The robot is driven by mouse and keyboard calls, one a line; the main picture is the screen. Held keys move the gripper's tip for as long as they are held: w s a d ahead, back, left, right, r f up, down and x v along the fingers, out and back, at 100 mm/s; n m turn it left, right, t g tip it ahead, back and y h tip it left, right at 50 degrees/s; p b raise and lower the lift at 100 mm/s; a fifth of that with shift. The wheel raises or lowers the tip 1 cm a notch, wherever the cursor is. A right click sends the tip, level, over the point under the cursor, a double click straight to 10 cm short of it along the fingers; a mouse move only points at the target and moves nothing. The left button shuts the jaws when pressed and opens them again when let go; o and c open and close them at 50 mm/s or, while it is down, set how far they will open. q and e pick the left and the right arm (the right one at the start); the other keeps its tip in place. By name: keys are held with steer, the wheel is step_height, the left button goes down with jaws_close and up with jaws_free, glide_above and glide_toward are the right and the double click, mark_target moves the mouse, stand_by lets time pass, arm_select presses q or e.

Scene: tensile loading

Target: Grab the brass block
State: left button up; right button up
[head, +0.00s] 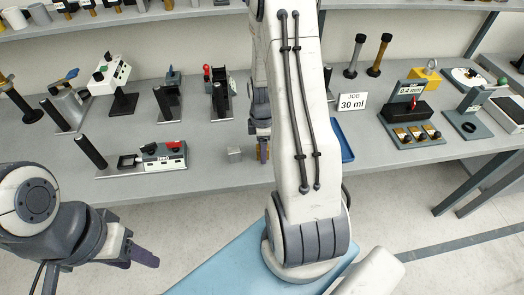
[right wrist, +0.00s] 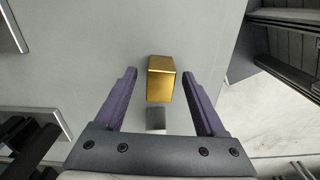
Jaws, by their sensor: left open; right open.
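The brass block (right wrist: 160,80) is a gold-coloured block on the grey bench top in the right wrist view. It shows between the two purple fingers of my right gripper (right wrist: 160,76), with a visible gap on each side. My right gripper is open. In the head view my right arm hides most of that spot; only a small strip of brass colour shows near its fingers. A small grey metal block (right wrist: 156,118) shows next to the brass block, and in the head view (head: 234,154) it sits left of the right gripper. My left gripper (head: 145,257) is open and empty, off the bench's front edge.
A black and white device with a red switch (head: 163,155) stands on the bench to the left. A blue tray (head: 341,140) lies right of my right arm. A "30 ml" sign (head: 352,102) stands behind it. Other fixtures line the bench's back.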

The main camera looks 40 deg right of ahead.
jaws_close()
steer(key=shift+r, duration=0.1)
stand_by(1.2)
